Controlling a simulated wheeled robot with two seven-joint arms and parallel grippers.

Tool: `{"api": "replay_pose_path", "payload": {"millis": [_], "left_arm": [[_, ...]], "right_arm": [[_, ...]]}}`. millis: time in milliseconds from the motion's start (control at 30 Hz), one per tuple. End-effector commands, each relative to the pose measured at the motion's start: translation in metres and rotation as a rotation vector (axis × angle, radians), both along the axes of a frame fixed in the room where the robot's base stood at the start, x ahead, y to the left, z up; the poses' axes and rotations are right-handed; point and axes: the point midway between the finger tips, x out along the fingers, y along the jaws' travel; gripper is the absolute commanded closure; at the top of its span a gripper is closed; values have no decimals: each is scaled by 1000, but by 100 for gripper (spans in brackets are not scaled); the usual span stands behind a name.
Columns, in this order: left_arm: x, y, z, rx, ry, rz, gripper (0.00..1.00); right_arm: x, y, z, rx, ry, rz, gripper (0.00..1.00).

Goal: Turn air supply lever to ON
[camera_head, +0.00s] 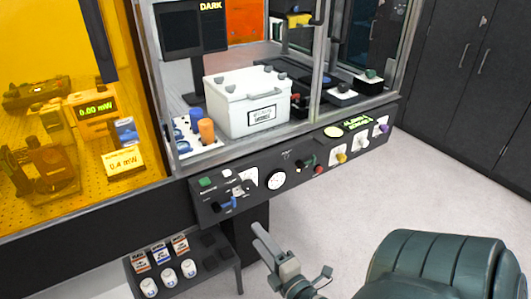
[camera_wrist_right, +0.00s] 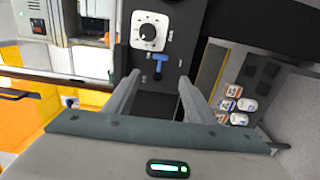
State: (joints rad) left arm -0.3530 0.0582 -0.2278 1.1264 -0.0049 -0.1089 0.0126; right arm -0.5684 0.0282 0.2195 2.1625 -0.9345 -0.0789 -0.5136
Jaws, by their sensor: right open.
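A small blue lever (camera_head: 228,203) sits on the lower left of the dark control panel (camera_head: 215,215), below a white dial. It also shows in the right wrist view as a blue T-shaped handle (camera_wrist_right: 160,64), under a white plate with a black knob (camera_wrist_right: 148,32). Its lettering is too small to read, so I cannot tell its setting. My right gripper (camera_head: 261,238) is in front of and below the panel. In the wrist view its two fingers (camera_wrist_right: 159,78) are apart and empty, with the blue handle between and beyond their tips. My left gripper is not in view.
The panel also carries a round gauge (camera_head: 276,179), a green button (camera_head: 207,182) and several coloured knobs. A rack of small white bottles (camera_head: 169,276) stands below left. Open floor (camera_head: 420,190) lies right of the panel.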

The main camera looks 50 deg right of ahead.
Motion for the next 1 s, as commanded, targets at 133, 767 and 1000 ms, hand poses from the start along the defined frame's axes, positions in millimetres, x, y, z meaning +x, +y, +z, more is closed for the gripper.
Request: {"api": "replay_pose_path", "payload": {"millis": [133, 767, 1000], "left_arm": [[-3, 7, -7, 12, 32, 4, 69], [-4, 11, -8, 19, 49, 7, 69], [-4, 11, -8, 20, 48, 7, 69]], "right_arm": [[-16, 4, -2, 1, 1, -1, 50], [-23, 6, 0, 1, 0, 0, 50], [-21, 7, -6, 19, 6, 2, 50]]}}
